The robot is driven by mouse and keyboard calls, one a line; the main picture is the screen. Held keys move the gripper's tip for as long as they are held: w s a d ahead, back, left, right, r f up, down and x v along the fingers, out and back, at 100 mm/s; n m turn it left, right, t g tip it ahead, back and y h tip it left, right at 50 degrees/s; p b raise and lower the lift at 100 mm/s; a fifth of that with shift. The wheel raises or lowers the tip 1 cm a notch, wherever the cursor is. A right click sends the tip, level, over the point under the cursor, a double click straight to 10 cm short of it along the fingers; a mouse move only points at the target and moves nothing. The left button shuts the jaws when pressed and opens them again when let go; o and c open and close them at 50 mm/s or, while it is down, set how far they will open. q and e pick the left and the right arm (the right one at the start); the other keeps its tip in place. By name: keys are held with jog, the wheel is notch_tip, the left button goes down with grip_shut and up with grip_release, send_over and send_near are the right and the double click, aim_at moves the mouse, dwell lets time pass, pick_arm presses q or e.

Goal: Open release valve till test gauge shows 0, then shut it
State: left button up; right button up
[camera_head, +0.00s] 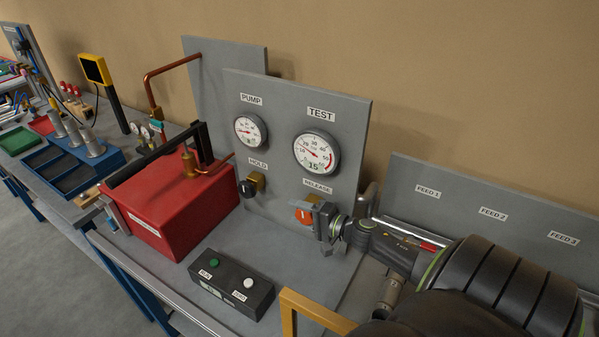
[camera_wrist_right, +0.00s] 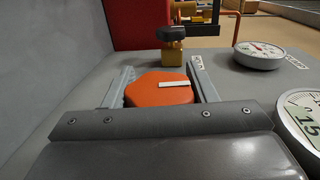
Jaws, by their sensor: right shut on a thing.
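The orange release knob (camera_head: 303,216) sits on the upright grey panel under the RELEASE label (camera_head: 317,186). My right gripper (camera_head: 313,215) is shut on it, with a finger on each side. In the right wrist view the knob (camera_wrist_right: 160,88) is six-sided with a white mark, which runs roughly across the view between the fingers (camera_wrist_right: 160,80). The TEST gauge (camera_head: 316,153) is above it; its window reads about 15. It is partly cut off in the wrist view (camera_wrist_right: 302,115). My left gripper is not in view.
The black HOLD knob (camera_head: 247,188) and PUMP gauge (camera_head: 250,131) are left of the release knob. A red tank (camera_head: 170,215) stands farther left. A black button box (camera_head: 231,284) lies on the bench in front. A FEED panel (camera_head: 490,215) is at right.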

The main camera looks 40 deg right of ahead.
jog(key=shift+s+f, duration=0.1)
jog(key=shift+f, duration=0.05)
jog(key=o, duration=1)
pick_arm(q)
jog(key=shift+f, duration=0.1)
pick_arm(e)
jog(key=shift+s+d, duration=0.2)
jog(key=shift+s, duration=0.2)
pick_arm(q)
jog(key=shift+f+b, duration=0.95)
jog(key=shift+b, duration=0.1)
pick_arm(e)
jog(key=v, duration=1.6)
jog(key=shift+s+r, duration=0.25)
jog(key=shift+r, duration=0.1)
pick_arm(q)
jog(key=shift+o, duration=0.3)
